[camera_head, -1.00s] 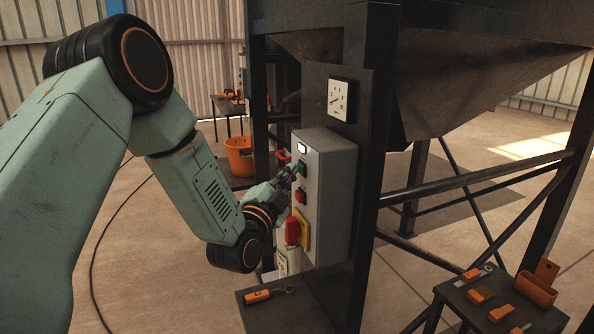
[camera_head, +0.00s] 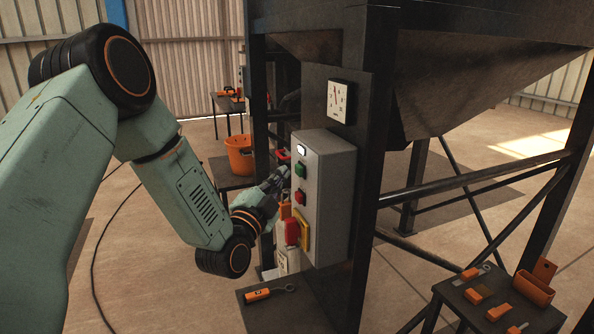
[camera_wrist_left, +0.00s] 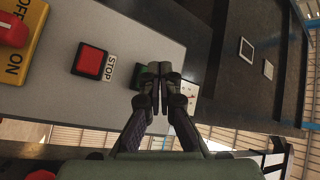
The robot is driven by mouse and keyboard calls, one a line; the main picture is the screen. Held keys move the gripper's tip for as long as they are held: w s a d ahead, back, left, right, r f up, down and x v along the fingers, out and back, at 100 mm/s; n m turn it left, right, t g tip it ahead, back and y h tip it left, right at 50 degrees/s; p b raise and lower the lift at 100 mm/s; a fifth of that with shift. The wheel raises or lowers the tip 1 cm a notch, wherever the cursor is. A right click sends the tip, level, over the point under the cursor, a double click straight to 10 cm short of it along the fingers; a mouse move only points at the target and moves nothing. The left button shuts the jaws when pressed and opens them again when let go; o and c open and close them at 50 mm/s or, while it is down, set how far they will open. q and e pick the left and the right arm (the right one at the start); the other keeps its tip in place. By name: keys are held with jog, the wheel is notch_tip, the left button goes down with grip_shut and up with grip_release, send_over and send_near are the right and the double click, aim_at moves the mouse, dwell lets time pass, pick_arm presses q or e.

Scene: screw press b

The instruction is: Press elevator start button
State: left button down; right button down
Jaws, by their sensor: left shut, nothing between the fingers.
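The grey control box (camera_head: 330,190) is fixed to the dark frame. In the left wrist view the shut fingertips (camera_wrist_left: 160,70) partly cover the green button (camera_wrist_left: 138,76). The red button (camera_wrist_left: 90,60) there has a STOP label. The right gripper is not in view.
A gauge (camera_head: 339,101) is mounted above the box. An orange bucket (camera_head: 239,155) stands behind my arm. A small table (camera_head: 460,295) with orange parts is at lower right. A dark plate (camera_head: 290,312) with an orange-handled tool lies below the box.

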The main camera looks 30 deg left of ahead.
pick_arm(q)
jog(key=s+a+p, duration=0.3)
jog(key=shift+s+p, duration=0.3)
jog(key=shift+p, duration=0.05)
dwell(0.4)
